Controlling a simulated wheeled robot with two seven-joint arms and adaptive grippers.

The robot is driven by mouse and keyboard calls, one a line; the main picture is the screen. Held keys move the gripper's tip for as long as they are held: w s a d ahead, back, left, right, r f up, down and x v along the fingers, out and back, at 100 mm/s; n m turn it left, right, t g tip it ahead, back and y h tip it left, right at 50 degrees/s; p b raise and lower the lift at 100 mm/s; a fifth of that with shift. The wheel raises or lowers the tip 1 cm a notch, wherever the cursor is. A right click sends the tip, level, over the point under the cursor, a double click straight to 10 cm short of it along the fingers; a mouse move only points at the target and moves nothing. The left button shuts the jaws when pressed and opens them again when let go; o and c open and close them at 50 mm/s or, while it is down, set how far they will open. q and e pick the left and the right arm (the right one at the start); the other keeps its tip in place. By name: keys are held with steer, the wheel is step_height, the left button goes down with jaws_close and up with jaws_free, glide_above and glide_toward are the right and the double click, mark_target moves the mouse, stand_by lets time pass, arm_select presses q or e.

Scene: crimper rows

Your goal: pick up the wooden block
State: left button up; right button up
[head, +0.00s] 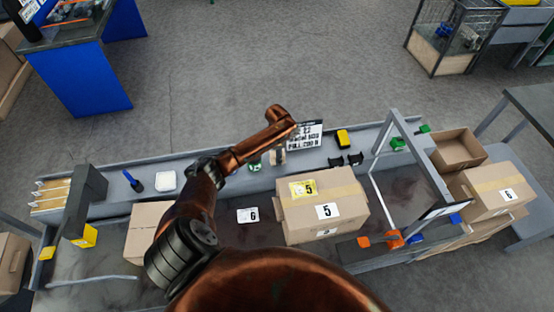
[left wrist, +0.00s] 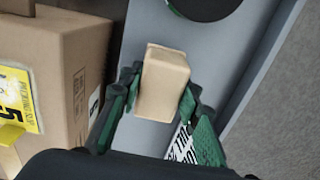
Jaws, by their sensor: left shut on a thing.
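The wooden block (left wrist: 164,84) is a small pale tan block. In the left wrist view it stands between the two green-padded fingers of my left gripper (left wrist: 155,100), which is shut on it. In the head view the block (head: 278,157) shows small below the end of my left arm, over the grey shelf strip behind the big carton. The left gripper (head: 279,152) is mostly hidden there by my wrist. I cannot tell whether the block touches the shelf. My right gripper is not in view.
A large carton (head: 341,189) marked 5 stands close in front. A dark round thing with a green edge (head: 255,166) lies just left of the block. A printed sign (head: 307,136), a yellow item (head: 343,138) and black holders (head: 355,159) are to the right. A metal frame (head: 415,160) rises farther right.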

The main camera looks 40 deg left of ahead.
arm_select(q)
steer(key=s+d+r+p, duration=0.2)
steer(key=s+d+r, duration=0.6)
steer(key=s+r, duration=0.2)
steer(key=shift+s, duration=0.7)
